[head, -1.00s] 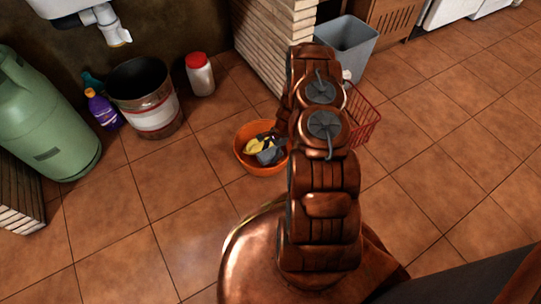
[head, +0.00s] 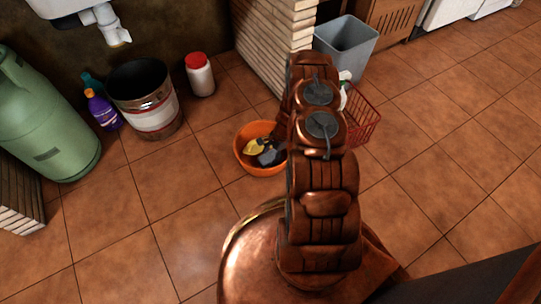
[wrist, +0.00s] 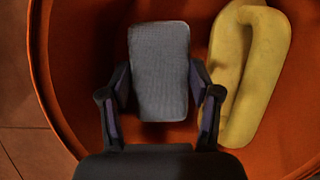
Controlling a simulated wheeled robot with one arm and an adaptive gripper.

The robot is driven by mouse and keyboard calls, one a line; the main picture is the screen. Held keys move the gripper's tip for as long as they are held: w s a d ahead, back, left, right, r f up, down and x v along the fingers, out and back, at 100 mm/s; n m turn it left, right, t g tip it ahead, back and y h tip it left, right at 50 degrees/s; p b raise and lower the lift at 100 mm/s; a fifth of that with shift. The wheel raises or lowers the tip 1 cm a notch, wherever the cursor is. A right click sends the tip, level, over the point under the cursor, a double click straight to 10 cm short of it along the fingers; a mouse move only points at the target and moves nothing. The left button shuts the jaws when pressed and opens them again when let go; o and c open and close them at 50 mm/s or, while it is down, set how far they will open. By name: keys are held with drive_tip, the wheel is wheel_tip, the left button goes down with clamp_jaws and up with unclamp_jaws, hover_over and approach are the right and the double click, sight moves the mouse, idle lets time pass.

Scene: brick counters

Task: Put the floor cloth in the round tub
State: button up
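The round orange tub (head: 243,160) stands on the floor just left of my arm in the head view. Its orange rim and wall (wrist: 42,75) surround my gripper in the wrist view. My gripper (wrist: 160,80) points down into the tub. Its fingertips meet both side edges of a grey, woven-looking folded piece (wrist: 160,65), which looks like the floor cloth. A yellow folded piece (wrist: 245,70) lies in the tub to its right, also visible in the head view (head: 255,146). My arm hides the tub's right side. Whether the grey piece touches the bottom is unclear.
A metal bucket (head: 150,98), purple bottle (head: 102,111), red-lidded jar (head: 200,78) and green gas cylinder (head: 45,120) stand left. A grey bin (head: 345,45) and red wire basket (head: 364,115) stand behind and right of my arm. Tiles at right are clear.

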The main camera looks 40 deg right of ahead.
drive_tip(key=o, duration=0.4)
drive_tip(key=shift+r, duration=0.1)
